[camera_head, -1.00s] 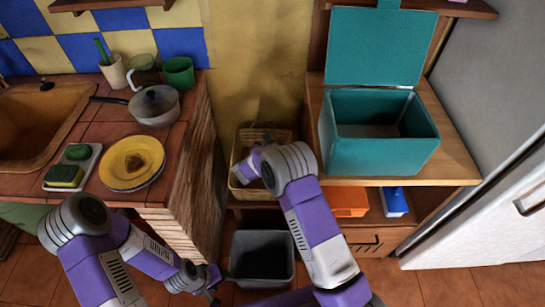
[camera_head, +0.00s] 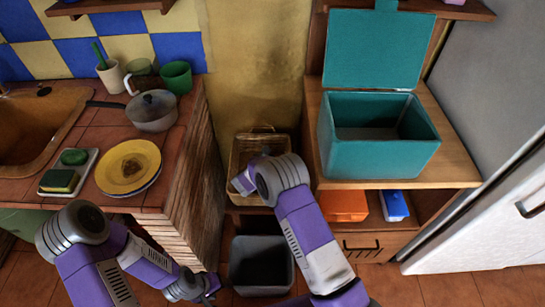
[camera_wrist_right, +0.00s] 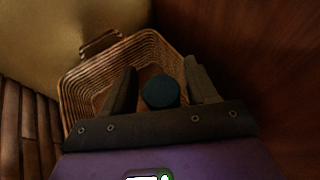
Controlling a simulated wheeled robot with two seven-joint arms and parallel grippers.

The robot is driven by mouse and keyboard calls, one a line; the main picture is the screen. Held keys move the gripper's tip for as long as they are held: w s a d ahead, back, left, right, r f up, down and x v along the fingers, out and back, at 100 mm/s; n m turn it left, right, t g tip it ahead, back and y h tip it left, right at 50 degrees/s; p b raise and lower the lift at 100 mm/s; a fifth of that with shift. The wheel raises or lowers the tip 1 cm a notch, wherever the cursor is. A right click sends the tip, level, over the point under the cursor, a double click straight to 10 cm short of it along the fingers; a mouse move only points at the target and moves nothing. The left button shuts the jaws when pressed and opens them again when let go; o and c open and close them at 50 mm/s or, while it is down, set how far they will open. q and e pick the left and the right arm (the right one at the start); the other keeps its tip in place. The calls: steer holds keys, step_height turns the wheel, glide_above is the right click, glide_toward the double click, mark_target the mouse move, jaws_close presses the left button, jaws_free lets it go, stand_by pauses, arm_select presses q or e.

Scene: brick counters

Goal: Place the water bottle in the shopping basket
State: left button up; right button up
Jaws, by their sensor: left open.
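The wicker shopping basket (camera_head: 240,152) stands in the gap between the two counters. It also shows in the right wrist view (camera_wrist_right: 80,82), with its handle at the back. My right gripper is over the basket; in the head view my right arm hides its fingers. In the right wrist view a dark teal round top (camera_wrist_right: 160,92), apparently the water bottle's, sits between the fingers of my right gripper (camera_wrist_right: 160,86), over the basket opening. I cannot tell whether the fingers touch it. My left gripper (camera_head: 210,288) is low beside the grey bin, open and empty.
A grey bin (camera_head: 234,262) stands on the floor below the basket. A teal open box (camera_head: 375,158) is on the right wooden shelf. The left counter holds a yellow plate (camera_head: 128,160), a pot (camera_head: 152,116) and cups. A white fridge door (camera_head: 490,222) is at the right.

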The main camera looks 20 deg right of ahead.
steer(key=shift+r, duration=0.25)
steer(key=p+v, duration=0.2)
steer(key=v, duration=1)
steer(key=shift+p, duration=0.4)
